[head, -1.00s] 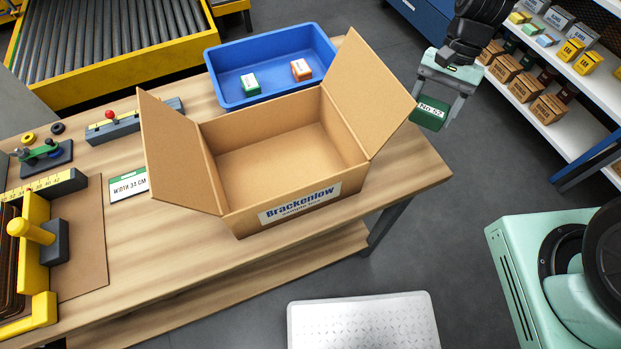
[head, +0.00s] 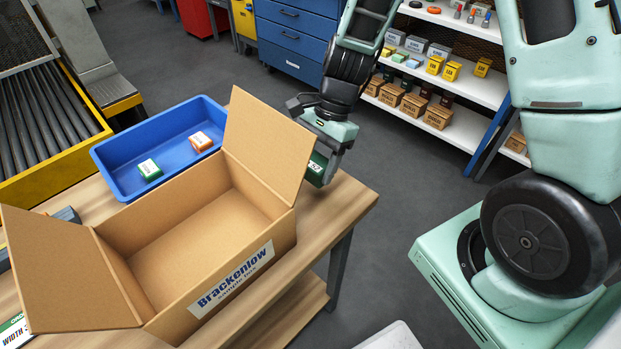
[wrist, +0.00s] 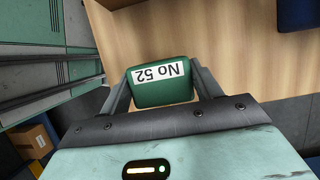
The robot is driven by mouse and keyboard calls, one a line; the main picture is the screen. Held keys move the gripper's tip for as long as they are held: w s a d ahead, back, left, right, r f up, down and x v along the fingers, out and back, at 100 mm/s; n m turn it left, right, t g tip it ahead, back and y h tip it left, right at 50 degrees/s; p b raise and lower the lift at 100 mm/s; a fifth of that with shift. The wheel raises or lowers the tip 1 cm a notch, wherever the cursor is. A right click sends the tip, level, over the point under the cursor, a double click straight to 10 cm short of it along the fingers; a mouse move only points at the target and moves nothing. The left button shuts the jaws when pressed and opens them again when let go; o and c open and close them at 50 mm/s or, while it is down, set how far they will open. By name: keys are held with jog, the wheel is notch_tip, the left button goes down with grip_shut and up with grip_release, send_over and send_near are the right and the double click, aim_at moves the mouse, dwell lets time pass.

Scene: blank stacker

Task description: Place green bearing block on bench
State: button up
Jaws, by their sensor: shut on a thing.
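The green bearing block (head: 317,168) has a white label; in the wrist view the block (wrist: 164,92) reads "No 52" upside down. My gripper (head: 328,172) is shut on it, with a finger on each side in the wrist view. In the head view they are at the right end of the wooden bench (head: 345,206), just right of the open carton's flap. The bench top (wrist: 225,40) lies beyond the block in the wrist view. The block's lower side is hidden, so I cannot tell if it touches the bench.
An open cardboard box (head: 215,290) with raised flaps stands on the bench, close left of my gripper. Behind it is a blue tray (head: 120,180) holding a green-and-white box (head: 150,170) and an orange-and-white box (head: 201,142). Shelves (head: 450,140) stand beyond. The bench's right end looks clear.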

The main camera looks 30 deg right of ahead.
aim_at(314, 177)
jog(key=shift+f, duration=2.35)
jog(key=shift+f+b, duration=0.2)
jog(key=shift+b, duration=0.1)
jog(key=o, duration=1.6)
jog(key=shift+r, duration=0.15)
